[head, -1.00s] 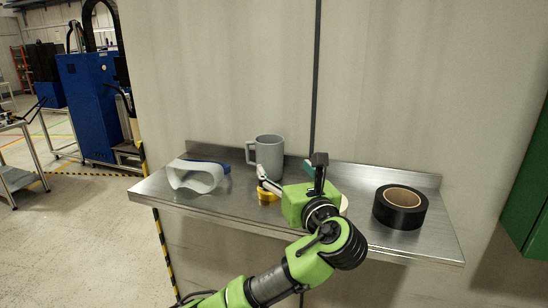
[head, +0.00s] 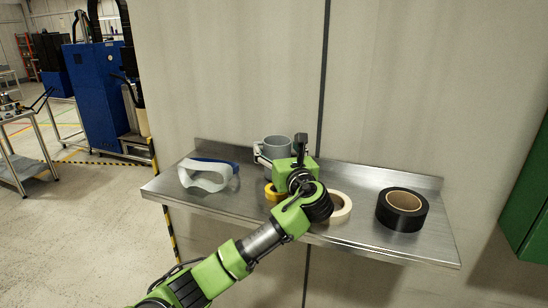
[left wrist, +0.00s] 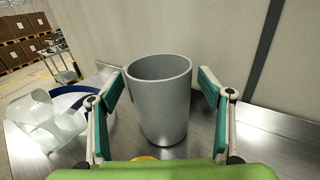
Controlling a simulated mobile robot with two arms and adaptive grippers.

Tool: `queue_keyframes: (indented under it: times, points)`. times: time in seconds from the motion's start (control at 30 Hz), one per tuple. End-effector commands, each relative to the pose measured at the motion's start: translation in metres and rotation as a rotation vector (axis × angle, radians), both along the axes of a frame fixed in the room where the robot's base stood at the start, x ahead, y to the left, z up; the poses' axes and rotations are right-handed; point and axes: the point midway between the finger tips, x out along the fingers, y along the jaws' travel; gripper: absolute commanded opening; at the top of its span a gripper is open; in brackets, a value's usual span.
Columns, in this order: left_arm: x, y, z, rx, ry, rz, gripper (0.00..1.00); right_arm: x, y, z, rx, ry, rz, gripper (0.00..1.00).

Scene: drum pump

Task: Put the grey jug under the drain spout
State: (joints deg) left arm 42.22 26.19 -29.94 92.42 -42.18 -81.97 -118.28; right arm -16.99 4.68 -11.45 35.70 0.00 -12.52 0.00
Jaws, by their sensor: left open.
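The grey jug (head: 277,145) stands upright on the metal shelf near the wall, partly hidden behind my left gripper (head: 272,158) in the head view. In the left wrist view the jug (left wrist: 160,100) stands between the two open fingers of my left gripper (left wrist: 161,90), with a gap showing on the right side. On the left the finger is close to the jug, and I cannot tell if they touch. The jug's handle is barely visible. The drain spout is not in view. My right gripper is not in view.
The metal shelf (head: 355,227) also holds white-and-blue goggles (head: 207,177), a yellow tape roll (head: 272,193), a cream tape roll (head: 341,208) and a large black tape roll (head: 402,209). A wall stands right behind the shelf. Open floor lies to the left.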

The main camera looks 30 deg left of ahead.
Motion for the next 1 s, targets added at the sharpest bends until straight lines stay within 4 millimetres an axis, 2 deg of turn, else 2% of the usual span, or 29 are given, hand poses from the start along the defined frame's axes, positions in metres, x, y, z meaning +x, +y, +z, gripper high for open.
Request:
queue_keyframes:
  times: [0.17,0.33,0.43,0.47,0.77,0.87,0.97,1.0]
  points:
    - [0.000,0.000,0.000,0.000,0.000,0.000,0.72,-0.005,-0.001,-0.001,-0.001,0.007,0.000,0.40]
    - [0.000,0.000,0.000,0.000,0.000,0.000,0.28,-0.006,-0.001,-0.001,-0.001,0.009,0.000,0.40]
    - [0.000,0.000,0.000,0.001,-0.001,0.000,0.28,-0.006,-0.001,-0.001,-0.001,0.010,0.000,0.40]
    - [0.000,0.000,0.000,0.001,-0.001,0.000,0.24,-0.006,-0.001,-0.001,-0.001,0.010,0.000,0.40]
    - [0.000,0.000,0.004,0.001,-0.002,0.001,0.24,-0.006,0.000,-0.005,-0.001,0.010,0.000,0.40]
    - [0.000,0.000,0.014,0.001,-0.007,0.001,0.24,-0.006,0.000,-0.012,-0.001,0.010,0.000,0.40]
    - [0.000,0.000,0.031,-0.001,-0.011,0.000,0.24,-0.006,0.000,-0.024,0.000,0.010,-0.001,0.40]
    - [-0.006,-0.006,0.041,-0.001,-0.011,-0.002,0.24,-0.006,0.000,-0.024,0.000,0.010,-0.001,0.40]
